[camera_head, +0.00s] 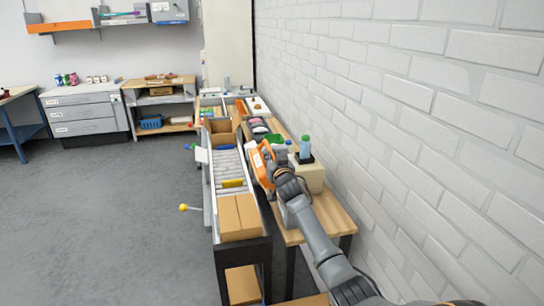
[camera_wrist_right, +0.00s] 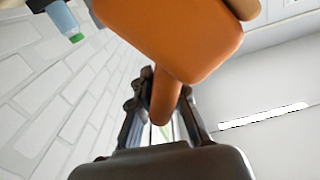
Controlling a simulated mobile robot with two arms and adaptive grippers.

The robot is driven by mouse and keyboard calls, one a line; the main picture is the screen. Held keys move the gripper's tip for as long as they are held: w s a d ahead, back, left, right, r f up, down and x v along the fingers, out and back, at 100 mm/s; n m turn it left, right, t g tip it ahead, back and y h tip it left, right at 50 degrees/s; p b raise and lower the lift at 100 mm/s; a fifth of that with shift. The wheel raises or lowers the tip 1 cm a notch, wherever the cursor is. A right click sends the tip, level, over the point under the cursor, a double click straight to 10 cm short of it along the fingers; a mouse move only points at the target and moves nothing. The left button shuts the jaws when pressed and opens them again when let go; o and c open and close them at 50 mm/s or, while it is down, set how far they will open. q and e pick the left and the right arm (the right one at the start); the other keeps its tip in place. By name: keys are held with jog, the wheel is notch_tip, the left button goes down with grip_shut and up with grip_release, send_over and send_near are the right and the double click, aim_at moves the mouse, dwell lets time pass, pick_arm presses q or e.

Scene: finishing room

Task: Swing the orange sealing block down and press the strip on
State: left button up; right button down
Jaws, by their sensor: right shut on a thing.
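The orange sealing block (camera_head: 262,163) stands beside the roller conveyor, over the edge of the wooden side table. My right gripper (camera_head: 277,176) is at the block, its arm coming in from the lower right. In the right wrist view the block (camera_wrist_right: 175,35) fills the top middle, and an orange handle hangs from it between the fingers of my right gripper (camera_wrist_right: 163,100), which is shut on that handle. On the conveyor (camera_head: 229,166) a cardboard box (camera_head: 239,216) lies near the front end. I cannot make out the strip. My left gripper is not in view.
A bottle with a green cap (camera_head: 305,147) stands on a pale box right of the block, close to the white brick wall (camera_head: 400,110). An open carton (camera_head: 222,131) sits farther along the conveyor. A yellow-knobbed lever (camera_head: 184,207) sticks out left. The grey floor left is clear.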

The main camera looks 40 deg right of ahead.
jog(key=shift+w+a+f+n+h+b, duration=0.15)
jog(key=shift+w+a+f+n+b, duration=1.5)
jog(key=shift+a+f+b, duration=1.3)
jog(key=shift+w+a+f+n+h+b, duration=0.2)
jog(key=shift+w+a+f+n+b, duration=1.65)
jog(key=shift+b, duration=2)
jog(key=shift+w+a+f+n+h+b, duration=0.15)
jog(key=shift+w+a+f+n+b, duration=0.6)
jog(key=shift+a+f+n+b, duration=1.95)
jog(key=shift+d+f+m+b, duration=0.7)
jog(key=shift+d, duration=0.05)
jog(key=c, duration=1.3)
grip_release()
jog(key=shift+c, duration=0.2)
jog(key=v, duration=1.2)
